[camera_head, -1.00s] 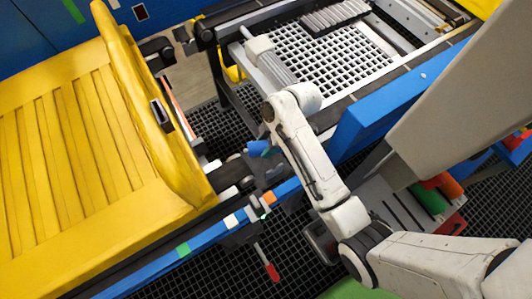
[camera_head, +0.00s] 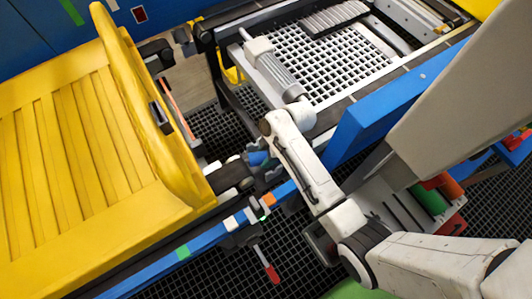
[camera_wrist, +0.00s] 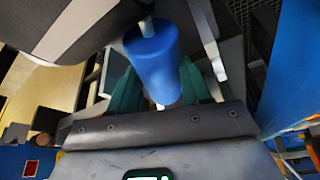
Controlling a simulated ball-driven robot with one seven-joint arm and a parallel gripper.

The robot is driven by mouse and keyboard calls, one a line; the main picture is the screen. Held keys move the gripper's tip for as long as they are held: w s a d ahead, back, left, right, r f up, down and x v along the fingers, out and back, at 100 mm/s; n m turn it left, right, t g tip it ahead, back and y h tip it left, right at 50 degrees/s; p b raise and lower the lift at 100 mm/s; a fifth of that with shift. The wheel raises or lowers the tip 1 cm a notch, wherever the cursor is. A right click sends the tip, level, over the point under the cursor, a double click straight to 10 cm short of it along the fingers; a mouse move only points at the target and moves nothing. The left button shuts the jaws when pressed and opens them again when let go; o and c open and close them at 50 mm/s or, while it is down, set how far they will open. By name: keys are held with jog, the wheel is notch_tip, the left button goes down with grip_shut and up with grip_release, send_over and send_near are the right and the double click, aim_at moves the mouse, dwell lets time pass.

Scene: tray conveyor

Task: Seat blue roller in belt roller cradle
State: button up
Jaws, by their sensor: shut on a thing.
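The blue roller (camera_wrist: 153,62) stands between the green fingers of my gripper (camera_wrist: 157,88) in the wrist view. A pale metal shaft end sticks out of its top. My gripper is shut on it. In the head view, only a small part of the blue roller (camera_head: 258,158) shows, left of my forearm and near the belt's blue side rail; the gripper is mostly hidden there. A grey metal bracket (camera_wrist: 207,38) lies close right of the roller in the wrist view. I cannot tell whether it belongs to the cradle or whether the roller touches it.
A yellow slatted tray (camera_head: 60,150) fills the left. A white grid bed (camera_head: 335,60) lies at top. A blue panel (camera_head: 385,105) stands right of my arm. Red and green rollers (camera_head: 432,198) sit in a rack at right. A red-tipped lever (camera_head: 270,272) hangs below the rail.

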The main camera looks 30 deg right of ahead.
jog(key=shift+f, duration=0.35)
jog(key=o, duration=1.3)
jog(key=shift+r, duration=0.1)
jog(key=shift+r, duration=0.4)
jog(key=v, duration=1.2)
jog(key=shift+r+p, duration=0.1)
jog(key=shift+p, duration=0.2)
